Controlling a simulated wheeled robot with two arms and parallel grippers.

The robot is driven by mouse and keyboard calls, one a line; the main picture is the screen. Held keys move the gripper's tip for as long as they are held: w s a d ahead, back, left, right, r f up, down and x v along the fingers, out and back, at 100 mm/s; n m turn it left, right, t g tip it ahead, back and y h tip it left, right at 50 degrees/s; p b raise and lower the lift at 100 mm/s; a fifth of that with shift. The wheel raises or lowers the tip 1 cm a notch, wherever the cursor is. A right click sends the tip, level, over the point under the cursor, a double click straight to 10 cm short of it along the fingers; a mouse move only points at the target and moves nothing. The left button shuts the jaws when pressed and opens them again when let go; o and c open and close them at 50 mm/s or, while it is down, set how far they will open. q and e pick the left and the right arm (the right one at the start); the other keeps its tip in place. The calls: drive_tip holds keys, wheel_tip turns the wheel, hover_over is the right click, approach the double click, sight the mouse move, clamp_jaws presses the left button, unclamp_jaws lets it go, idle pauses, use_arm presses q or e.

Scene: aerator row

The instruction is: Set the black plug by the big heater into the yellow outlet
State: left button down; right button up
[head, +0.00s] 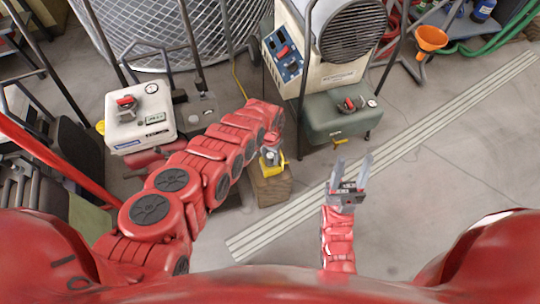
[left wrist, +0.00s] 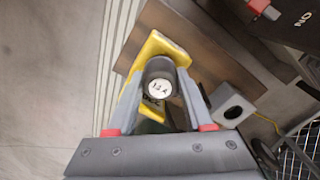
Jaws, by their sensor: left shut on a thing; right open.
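The black plug (left wrist: 160,78), a dark cylinder with a white marked end, sits between the fingers of my left gripper (left wrist: 165,100) in the left wrist view. The gripper is shut on it. The yellow outlet (left wrist: 169,48) is right behind the plug, on a brown wooden block; whether the plug is seated in it or just in front cannot be told. In the head view my left gripper (head: 269,152) is at the yellow outlet (head: 272,168), and its fingers hide the plug. My right gripper (head: 350,172) is open and empty over the floor.
The big heater (head: 318,72) with its round grille stands behind, above a green unit (head: 338,118). A white box (head: 140,118) stands left. A grey block with a round hole (left wrist: 232,108) is beside the outlet. The floor at right is largely clear.

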use_arm(q)
drive_tip(key=shift+f+b, duration=0.5)
drive_tip(key=shift+f, duration=0.05)
drive_tip(key=shift+c, duration=1.1)
unclamp_jaws()
wheel_tip(320, 180, up, 4)
drive_tip(key=p, duration=0.2)
drive_tip(key=shift+p, duration=0.35)
wheel_tip(320, 180, up, 13)
drive_tip(key=p, duration=0.3)
drive_tip(key=shift+r, duration=0.2)
